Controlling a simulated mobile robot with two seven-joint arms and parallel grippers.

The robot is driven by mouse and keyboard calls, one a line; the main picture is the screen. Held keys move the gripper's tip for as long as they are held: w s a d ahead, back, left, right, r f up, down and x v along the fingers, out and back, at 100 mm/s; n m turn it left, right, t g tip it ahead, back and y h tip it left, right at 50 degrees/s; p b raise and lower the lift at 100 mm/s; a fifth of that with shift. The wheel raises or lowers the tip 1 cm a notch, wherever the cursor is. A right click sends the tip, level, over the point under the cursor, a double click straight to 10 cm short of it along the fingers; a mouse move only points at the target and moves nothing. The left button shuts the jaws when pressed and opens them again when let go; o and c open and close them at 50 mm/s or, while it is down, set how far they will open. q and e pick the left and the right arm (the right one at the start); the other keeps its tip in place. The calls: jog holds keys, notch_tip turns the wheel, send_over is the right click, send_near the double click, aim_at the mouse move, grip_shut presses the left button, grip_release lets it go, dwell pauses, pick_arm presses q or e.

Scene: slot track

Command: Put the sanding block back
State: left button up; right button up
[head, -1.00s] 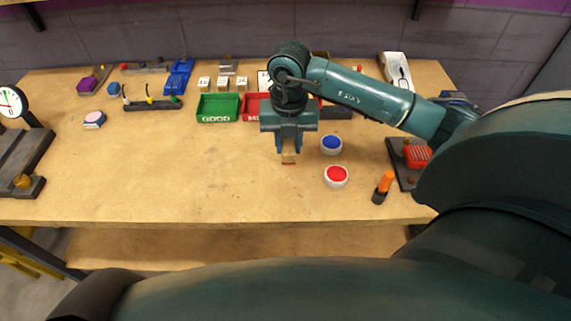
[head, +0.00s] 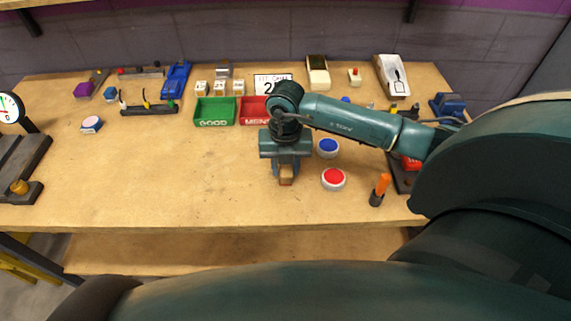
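A small brown wooden block (head: 286,181), which I take to be the sanding block, is between the fingers of my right gripper (head: 286,176) in the head view. The gripper points down and its fingers are closed on the block's sides. The fingers and palm hide the block's upper part. It is over the middle front of the workbench (head: 180,190), left of the red button. I cannot tell whether the block touches the bench top. My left gripper is not in view.
A red button (head: 333,178), a blue button (head: 328,147) and an orange-handled tool (head: 380,188) stand to the right. A green bin (head: 215,112) and a red bin (head: 252,112) are behind. The bench to the left is clear around a small white-sided block (head: 92,124).

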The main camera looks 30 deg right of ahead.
aim_at(285, 167)
jog(key=o, duration=0.3)
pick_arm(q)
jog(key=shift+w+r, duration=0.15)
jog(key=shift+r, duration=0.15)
pick_arm(e)
jog(key=shift+r, duration=0.3)
pick_arm(q)
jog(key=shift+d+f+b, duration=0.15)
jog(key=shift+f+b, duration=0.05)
jog(key=shift+b, duration=0.2)
pick_arm(e)
notch_tip(285, 167, up, 12)
jog(key=shift+f, duration=0.15)
